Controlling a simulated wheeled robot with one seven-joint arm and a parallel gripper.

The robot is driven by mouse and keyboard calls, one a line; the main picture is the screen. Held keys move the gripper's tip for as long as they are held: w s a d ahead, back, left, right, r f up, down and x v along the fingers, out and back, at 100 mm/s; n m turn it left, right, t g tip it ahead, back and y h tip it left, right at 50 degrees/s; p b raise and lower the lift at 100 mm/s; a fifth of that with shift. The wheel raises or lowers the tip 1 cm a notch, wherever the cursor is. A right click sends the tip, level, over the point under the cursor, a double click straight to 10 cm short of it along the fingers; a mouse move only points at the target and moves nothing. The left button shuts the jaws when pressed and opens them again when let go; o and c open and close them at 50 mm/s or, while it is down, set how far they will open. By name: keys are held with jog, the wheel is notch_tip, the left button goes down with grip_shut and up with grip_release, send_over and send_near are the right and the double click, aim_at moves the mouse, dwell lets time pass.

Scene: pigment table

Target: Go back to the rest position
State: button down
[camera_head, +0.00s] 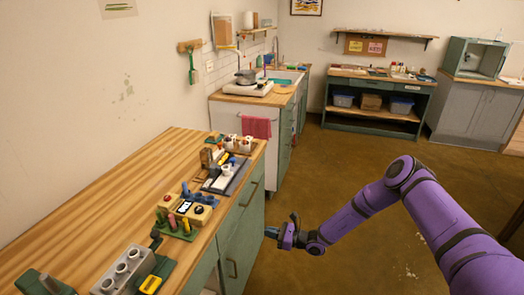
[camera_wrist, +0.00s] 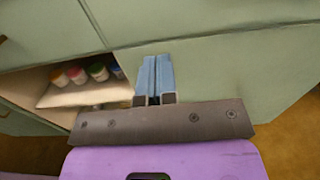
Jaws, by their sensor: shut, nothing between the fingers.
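My purple arm reaches in from the right in the head view. My gripper (camera_head: 272,233) is in front of the green cabinet (camera_head: 240,232) under the wooden worktop, below the level of the worktop. In the wrist view my gripper (camera_wrist: 155,70) shows its two blue fingers side by side, shut and with nothing between them. Behind the fingers are the green cabinet fronts (camera_wrist: 220,70). I cannot tell how close the fingertips are to the cabinet.
The worktop (camera_head: 110,195) bears a control box (camera_head: 186,208), a grey block with round holes (camera_head: 124,268) and a dark tray (camera_head: 228,175). An open cabinet shelf (camera_wrist: 60,98) holds several jars. Brown floor (camera_head: 330,180) lies clear beyond my arm.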

jog(key=s+d+r+n+g+h, duration=0.1)
jog(key=d+r+n+g, duration=0.3)
jog(key=r, duration=0.7)
jog(key=a+r+n+g+h, duration=0.1)
jog(key=r+n+g, duration=0.2)
jog(key=r+n, duration=0.5)
jog(key=s+d+r+n+h, duration=0.2)
jog(key=s+r, duration=0.1)
jog(key=r, duration=0.4)
jog(key=s+d+r+n+h, duration=0.1)
jog(key=s+d+r+h, duration=0.15)
jog(key=r, duration=0.45)
jog(key=s+d+r+n+h, duration=0.2)
jog(key=s+d+r, duration=0.1)
jog(key=r, duration=0.5)
jog(key=s+d+r+n+t+h, duration=0.3)
jog(key=s+d+r+h, duration=0.35)
jog(key=s+r, duration=0.75)
jog(key=s+d+r+t+h, duration=0.1)
jog(key=s+d+t, duration=0.1)
jog(key=s+d, duration=0.3)
jog(key=s+d+r+n+t+h, duration=0.1)
jog(key=s+d, duration=0.4)
jog(key=s, duration=0.5)
jog(key=shift+s+r+t, duration=0.2)
jog(key=shift+r+t, duration=0.3)
jog(key=shift+r, duration=0.3)
